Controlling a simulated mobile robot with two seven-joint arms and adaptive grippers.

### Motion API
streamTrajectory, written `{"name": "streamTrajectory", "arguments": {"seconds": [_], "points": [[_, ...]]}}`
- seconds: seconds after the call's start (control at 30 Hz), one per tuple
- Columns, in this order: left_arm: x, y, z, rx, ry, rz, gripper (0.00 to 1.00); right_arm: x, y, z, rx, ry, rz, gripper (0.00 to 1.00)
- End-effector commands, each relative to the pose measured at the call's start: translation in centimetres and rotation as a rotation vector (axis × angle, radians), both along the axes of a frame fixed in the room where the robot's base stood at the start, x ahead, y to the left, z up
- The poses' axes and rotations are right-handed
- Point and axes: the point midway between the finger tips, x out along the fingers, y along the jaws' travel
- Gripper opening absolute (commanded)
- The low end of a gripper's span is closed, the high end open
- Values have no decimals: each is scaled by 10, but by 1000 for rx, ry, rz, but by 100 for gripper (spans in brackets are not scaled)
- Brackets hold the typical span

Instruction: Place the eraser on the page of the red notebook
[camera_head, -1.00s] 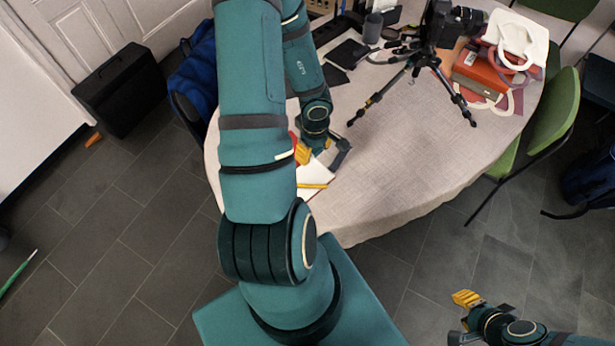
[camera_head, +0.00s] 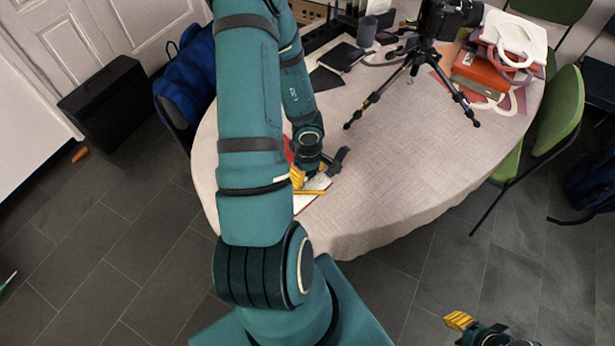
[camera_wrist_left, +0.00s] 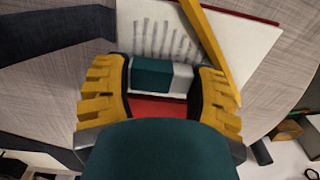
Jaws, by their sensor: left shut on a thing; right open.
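The red notebook lies open near the table's front edge. Its white page (camera_head: 305,203) shows partly in the head view, with a bit of red cover (camera_head: 288,150) behind my arm. In the left wrist view the page (camera_wrist_left: 240,45) has dark handwriting, and red shows below the eraser. A yellow pencil (camera_wrist_left: 212,45) lies across the page. My left gripper (camera_wrist_left: 160,88) is shut on the eraser (camera_wrist_left: 150,75), a teal and white block, over the notebook. I cannot tell whether the eraser touches it. My arm hides the eraser in the head view. My right gripper (camera_head: 468,332) is open, away from the table.
A camera tripod (camera_head: 415,65) stands on the round cloth-covered table (camera_head: 400,170). A dark notebook (camera_head: 342,57) lies behind my left gripper. Green chairs stand on the right. The table's front right is clear.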

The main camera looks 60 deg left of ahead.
Motion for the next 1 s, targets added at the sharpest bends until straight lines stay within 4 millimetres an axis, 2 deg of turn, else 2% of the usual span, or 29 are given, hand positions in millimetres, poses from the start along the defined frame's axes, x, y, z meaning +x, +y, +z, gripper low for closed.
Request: {"name": "streamTrajectory", "arguments": {"seconds": [0.4,0.43,0.5,0.83,1.0], "points": [[0,0,-6,0,-1,-1,30,-1,0,-3,0,2,2,35],[0,0,-6,1,-1,-1,66,-1,0,-3,0,2,2,35],[0,0,-5,1,-1,0,90,-1,0,-3,0,2,2,35],[0,0,-4,0,-1,1,90,-1,0,-2,0,2,2,35],[0,0,8,0,-1,0,90,1,0,7,0,-2,-2,35]]}}
